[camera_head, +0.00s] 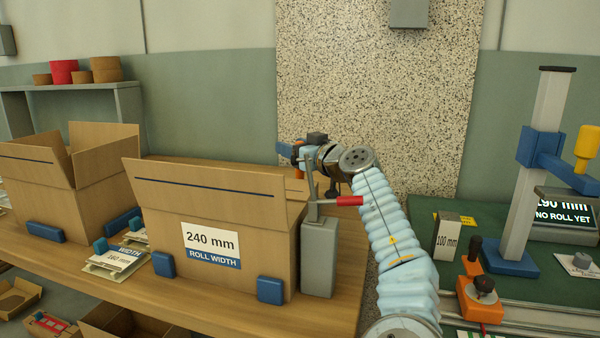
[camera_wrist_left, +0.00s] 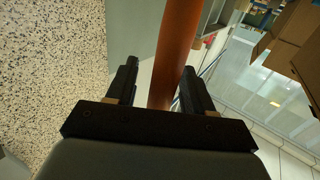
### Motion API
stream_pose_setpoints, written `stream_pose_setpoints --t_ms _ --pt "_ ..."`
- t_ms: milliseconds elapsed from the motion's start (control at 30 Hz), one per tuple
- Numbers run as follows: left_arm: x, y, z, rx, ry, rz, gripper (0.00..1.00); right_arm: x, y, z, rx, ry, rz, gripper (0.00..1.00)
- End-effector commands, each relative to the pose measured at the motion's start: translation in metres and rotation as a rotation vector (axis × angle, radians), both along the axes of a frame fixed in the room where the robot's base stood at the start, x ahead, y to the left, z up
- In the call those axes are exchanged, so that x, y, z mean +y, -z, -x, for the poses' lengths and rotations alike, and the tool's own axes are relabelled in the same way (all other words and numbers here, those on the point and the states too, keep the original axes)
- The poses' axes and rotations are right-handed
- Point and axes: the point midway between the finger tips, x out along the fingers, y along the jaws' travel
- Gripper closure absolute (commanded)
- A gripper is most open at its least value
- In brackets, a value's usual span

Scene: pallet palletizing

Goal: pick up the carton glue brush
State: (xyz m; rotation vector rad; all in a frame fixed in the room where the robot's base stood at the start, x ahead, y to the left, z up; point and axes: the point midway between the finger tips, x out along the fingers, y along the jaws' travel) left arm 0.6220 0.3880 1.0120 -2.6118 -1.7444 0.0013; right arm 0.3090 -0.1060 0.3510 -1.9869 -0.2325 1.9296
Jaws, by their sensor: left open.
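An orange-brown rounded handle (camera_wrist_left: 178,45), which looks like the glue brush's, runs between the fingers of my left gripper (camera_wrist_left: 160,68) in the left wrist view. The black fingers stand apart on either side of it, with a gap showing at least on the left. In the head view my left gripper (camera_head: 303,150) is behind the 240 mm carton, near the speckled wall panel. A small orange and blue piece shows at its tip. The brush's bristle end cannot be made out. My right gripper is not in view.
The open 240 mm carton (camera_head: 165,222) stands on the wooden bench (camera_head: 120,286), with another open carton (camera_head: 28,175) to its left. A grey post with a red-handled lever (camera_head: 319,255) stands close beside my arm. A green table (camera_head: 425,212) with fixtures lies at right.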

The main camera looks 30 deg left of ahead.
Motion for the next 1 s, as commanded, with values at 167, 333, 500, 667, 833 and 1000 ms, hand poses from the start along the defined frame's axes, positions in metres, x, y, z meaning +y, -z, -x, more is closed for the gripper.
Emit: stream_pose_setpoints --t_ms 167,333,500,667,833,1000 --pt "0.0 0.0 0.0 0.0 0.0 0.0 0.66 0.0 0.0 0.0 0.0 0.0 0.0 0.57" --pt "0.0 0.0 0.0 0.0 0.0 0.0 0.92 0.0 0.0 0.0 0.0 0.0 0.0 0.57" --pt "0.0 0.0 0.0 0.0 0.0 0.0 1.0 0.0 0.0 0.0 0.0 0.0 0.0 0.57" --pt "0.0 0.0 0.0 0.0 0.0 0.0 1.0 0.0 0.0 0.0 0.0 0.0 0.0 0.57" --pt "0.001 -0.002 0.001 0.0 0.0 0.0 1.0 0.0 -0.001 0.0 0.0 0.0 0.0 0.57" --pt "0.009 -0.012 0.002 -0.001 -0.001 0.002 1.0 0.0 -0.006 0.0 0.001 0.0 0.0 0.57"
